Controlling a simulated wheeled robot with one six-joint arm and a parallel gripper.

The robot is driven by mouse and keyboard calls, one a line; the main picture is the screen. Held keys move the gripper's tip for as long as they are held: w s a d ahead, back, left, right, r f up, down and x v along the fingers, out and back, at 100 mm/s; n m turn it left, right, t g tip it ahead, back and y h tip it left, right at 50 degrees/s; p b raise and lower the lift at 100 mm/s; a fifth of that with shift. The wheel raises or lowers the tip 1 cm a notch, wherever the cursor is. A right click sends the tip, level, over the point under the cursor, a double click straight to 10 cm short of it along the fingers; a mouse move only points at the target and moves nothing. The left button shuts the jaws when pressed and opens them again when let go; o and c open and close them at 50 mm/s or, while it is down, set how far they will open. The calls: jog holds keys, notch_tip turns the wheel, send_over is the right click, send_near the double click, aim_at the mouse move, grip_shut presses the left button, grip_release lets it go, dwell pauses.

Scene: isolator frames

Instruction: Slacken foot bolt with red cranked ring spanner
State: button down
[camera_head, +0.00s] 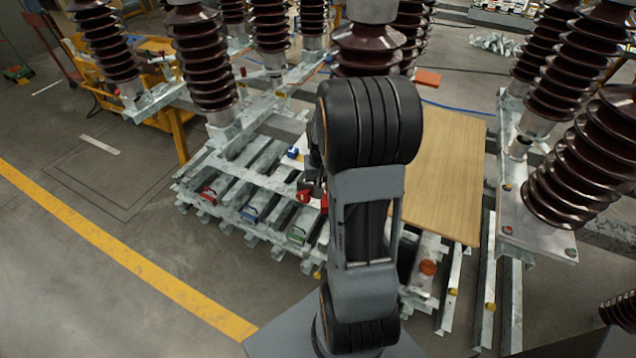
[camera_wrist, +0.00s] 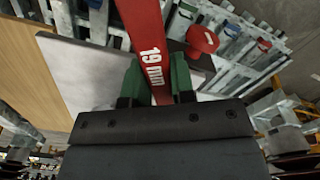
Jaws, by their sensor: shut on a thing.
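The red spanner (camera_wrist: 148,35), marked "19 mm", is clamped between the green fingers of my gripper (camera_wrist: 158,82) in the wrist view. Its shaft runs up out of the top of that picture, so its ring end is not visible. In the head view my arm hides most of the gripper. A small red part (camera_head: 304,196) shows just left of the arm, but I cannot tell whether it is the spanner. Small coloured bolt heads show on the insulator feet, such as an orange one (camera_head: 507,229) at right. I cannot tell which is the foot bolt.
Brown ribbed insulators (camera_head: 204,65) stand on galvanised steel frames on both sides. A wooden board (camera_head: 447,170) lies right of my arm. Steel channels with coloured items, including a red one (camera_head: 208,195), lie at left. A red domed object (camera_wrist: 202,41) is near the spanner. Floor is clear at lower left.

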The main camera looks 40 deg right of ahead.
jog(key=shift+r, duration=0.2)
jog(key=shift+r+p, duration=2.75)
jog(key=shift+r, duration=0.65)
jog(key=shift+f, duration=0.1)
